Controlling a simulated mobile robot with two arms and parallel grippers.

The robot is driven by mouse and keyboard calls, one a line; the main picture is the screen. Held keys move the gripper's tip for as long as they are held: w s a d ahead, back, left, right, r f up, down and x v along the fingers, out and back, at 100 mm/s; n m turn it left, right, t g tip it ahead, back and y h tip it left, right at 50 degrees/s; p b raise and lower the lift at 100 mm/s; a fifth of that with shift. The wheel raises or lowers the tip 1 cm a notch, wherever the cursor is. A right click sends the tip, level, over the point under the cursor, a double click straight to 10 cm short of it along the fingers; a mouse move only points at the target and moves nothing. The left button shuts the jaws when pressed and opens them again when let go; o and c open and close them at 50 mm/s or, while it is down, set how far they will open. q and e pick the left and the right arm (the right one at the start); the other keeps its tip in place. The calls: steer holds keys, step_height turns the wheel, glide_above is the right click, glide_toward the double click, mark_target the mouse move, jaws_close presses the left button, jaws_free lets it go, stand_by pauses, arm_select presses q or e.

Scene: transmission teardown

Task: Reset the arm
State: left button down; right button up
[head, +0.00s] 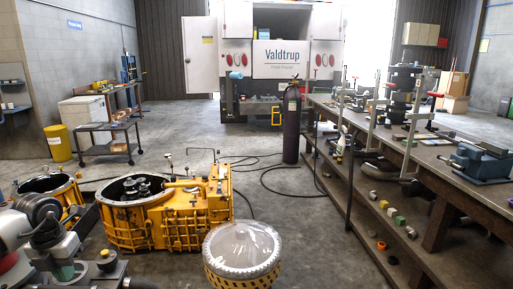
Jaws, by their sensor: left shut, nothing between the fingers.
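My left arm comes in at the lower left corner, with grey and white links and a red part. My left gripper (108,270) is at the bottom edge of the head view, left of centre. It is shut and empty, and its fingertips are hard to make out. It is in front of the yellow transmission housing (190,227), apart from it as far as I can see. My right gripper is not in view.
A round clear-topped yellow drum (242,250) stands right of the left gripper. A long workbench (420,150) with clamps and a vise (482,163) runs along the right. A dark gas cylinder (291,125) and cables are behind. The middle floor is mostly clear.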

arm_select(q)
steer(key=w+d+f+m+t+h, duration=0.15)
steer(key=d+h, duration=0.35)
steer(key=d, duration=0.8)
steer(key=d+f+m+t+h, duration=0.1)
steer(key=d+f+h, duration=0.3)
steer(key=d, duration=0.8)
steer(key=s+d+r+n+t+h, duration=0.3)
steer(key=d+r+n+t+h, duration=0.3)
steer(key=d+r+n+t, duration=0.4)
steer(key=s+a+f+n+t+y, duration=0.4)
steer(key=a+f+n+y, duration=0.65)
steer(key=n+y, duration=0.7)
steer(key=s+a+f+n+g+h, duration=0.1)
steer(key=s+f+n+g, duration=0.4)
steer(key=s, duration=0.5)
steer(key=s+a+f+n+g+h, duration=0.1)
steer(key=s+f+n+g, duration=0.2)
steer(key=s+f+g, duration=0.6)
steer(key=s+f, duration=0.3)
steer(key=f, duration=1.9)
steer(key=s+a+f+g, duration=0.1)
steer(key=s+a+f, duration=0.1)
steer(key=s+f, duration=1.4)
steer(key=shift+s+a+f+g, duration=0.2)
steer(key=shift+s+f+g, duration=0.15)
steer(key=shift+f, duration=0.3)
